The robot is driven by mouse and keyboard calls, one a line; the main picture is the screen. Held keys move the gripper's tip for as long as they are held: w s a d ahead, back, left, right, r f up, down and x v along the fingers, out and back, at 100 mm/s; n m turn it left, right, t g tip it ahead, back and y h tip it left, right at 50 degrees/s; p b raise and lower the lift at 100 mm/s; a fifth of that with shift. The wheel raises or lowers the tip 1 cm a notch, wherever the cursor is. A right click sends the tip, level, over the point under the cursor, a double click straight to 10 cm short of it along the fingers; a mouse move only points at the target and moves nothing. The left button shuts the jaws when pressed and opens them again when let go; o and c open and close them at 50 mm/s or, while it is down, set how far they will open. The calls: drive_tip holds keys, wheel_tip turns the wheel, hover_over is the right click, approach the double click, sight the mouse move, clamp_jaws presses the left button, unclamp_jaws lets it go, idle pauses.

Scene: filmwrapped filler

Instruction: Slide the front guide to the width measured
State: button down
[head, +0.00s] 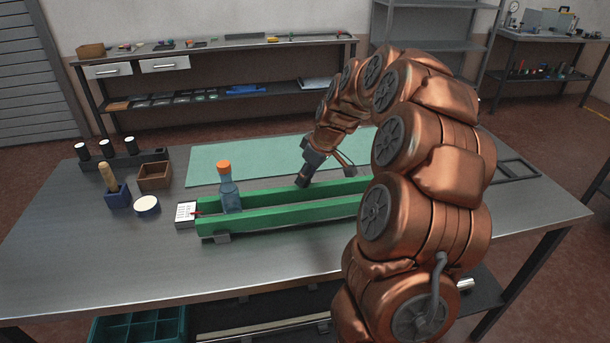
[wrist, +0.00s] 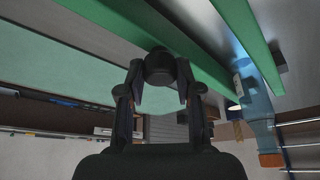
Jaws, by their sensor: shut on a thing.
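Two long green guide rails lie parallel on the workbench, a far rail (head: 270,195) and a near rail (head: 290,217). A clear blue bottle (head: 230,196) with an orange cap stands between them at their left end. My gripper (head: 303,180) is low at the back side of the far rail. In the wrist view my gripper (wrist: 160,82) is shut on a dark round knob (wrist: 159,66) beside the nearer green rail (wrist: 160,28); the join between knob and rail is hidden. The other rail (wrist: 247,38) and the bottle (wrist: 254,105) also show there.
A small white scale box (head: 185,214) with a red pointer sits at the rails' left end. A wooden box (head: 154,176), a blue holder (head: 118,197), a white-topped round tin (head: 147,205) and a rack of dark cylinders stand left. A green mat (head: 235,160) lies behind the rails.

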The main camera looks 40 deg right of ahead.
drive_tip(key=shift+s+a, duration=0.1)
drive_tip(key=shift+s, duration=0.2)
drive_tip(key=shift+f, duration=0.1)
drive_tip(key=c, duration=0.8)
unclamp_jaws()
drive_tip(key=v, duration=1.2)
drive_tip(key=shift+s, duration=0.1)
